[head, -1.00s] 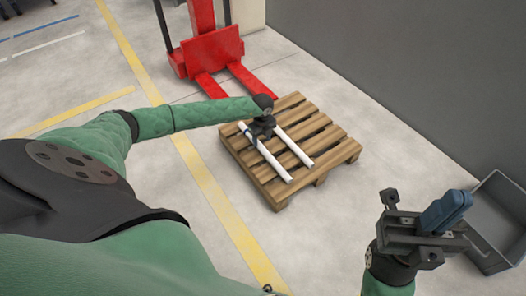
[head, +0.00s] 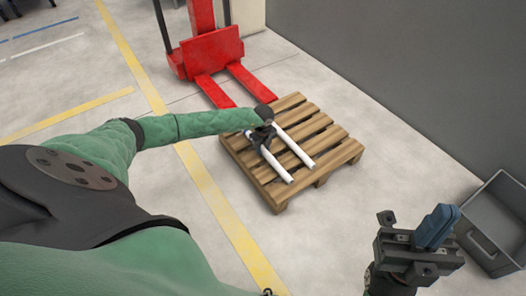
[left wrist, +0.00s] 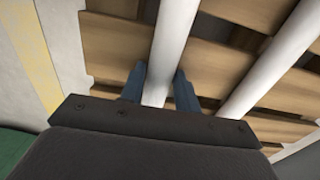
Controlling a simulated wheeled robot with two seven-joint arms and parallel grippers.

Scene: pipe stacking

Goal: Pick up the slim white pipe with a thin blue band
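Two white pipes lie roughly parallel on the wooden pallet (head: 330,157). My left gripper (head: 263,138) is low over the left pipe (head: 277,166). In the left wrist view, the blue fingers stand on either side of this pipe (left wrist: 172,42), with a small gap showing beside it, so the gripper looks open around it. The right pipe (head: 298,149) lies apart from the fingers; it also shows in the left wrist view (left wrist: 268,78). No blue band is clear now; my gripper covers part of the left pipe. My right gripper (head: 436,226) is away from the pallet; its opening is unclear.
A red pallet lifter (head: 208,55) stands behind the pallet, its forks pointing towards it. A grey bin (head: 494,225) sits at the right by the dark wall (head: 420,70). A yellow floor line (head: 215,205) runs left of the pallet. Floor around the pallet is mostly clear.

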